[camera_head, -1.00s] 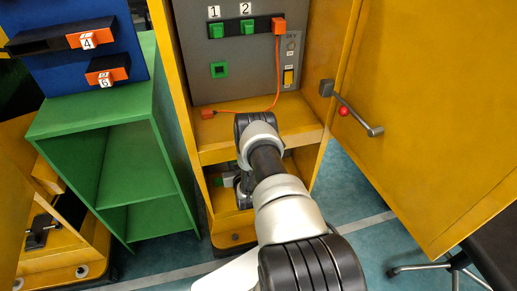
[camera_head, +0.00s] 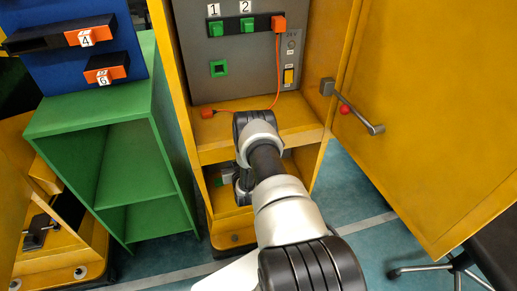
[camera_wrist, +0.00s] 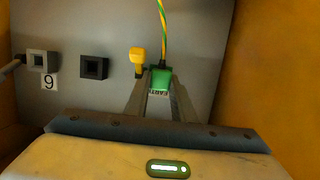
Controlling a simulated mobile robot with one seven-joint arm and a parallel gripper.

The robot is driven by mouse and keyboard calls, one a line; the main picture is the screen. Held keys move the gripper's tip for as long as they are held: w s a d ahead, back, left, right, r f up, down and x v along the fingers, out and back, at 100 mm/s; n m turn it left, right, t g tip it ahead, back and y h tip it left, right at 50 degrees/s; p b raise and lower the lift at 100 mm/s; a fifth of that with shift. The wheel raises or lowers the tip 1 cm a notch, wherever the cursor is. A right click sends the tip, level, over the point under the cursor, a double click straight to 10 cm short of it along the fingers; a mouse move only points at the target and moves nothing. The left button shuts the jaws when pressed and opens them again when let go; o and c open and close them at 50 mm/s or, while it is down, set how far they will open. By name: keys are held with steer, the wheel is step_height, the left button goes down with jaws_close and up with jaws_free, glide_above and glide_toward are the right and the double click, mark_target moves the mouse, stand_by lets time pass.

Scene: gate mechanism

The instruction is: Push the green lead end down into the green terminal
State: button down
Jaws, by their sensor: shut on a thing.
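In the wrist view, my gripper (camera_wrist: 160,84) is shut on the green lead end (camera_wrist: 160,77), a green block between the fingertips. A yellow-and-green striped cable (camera_wrist: 162,22) runs up from it. A small label, partly readable as "EART", shows just below the green block. No separate green terminal can be made out; the fingers and block may hide it. I cannot tell how deep the lead end sits. In the head view, my arm reaches into the lower compartment of the yellow cabinet (camera_head: 235,228) and largely hides the gripper area.
In the wrist view, a yellow plug-like part (camera_wrist: 138,57) stands close left of the fingers. A black square socket (camera_wrist: 94,67) and a grey one (camera_wrist: 40,60) above a "9" label are farther left. A yellow wall (camera_wrist: 270,70) bounds the right. The open cabinet door (camera_head: 430,110) is right in the head view.

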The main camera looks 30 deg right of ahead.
steer(key=c, duration=1.4)
jaws_free()
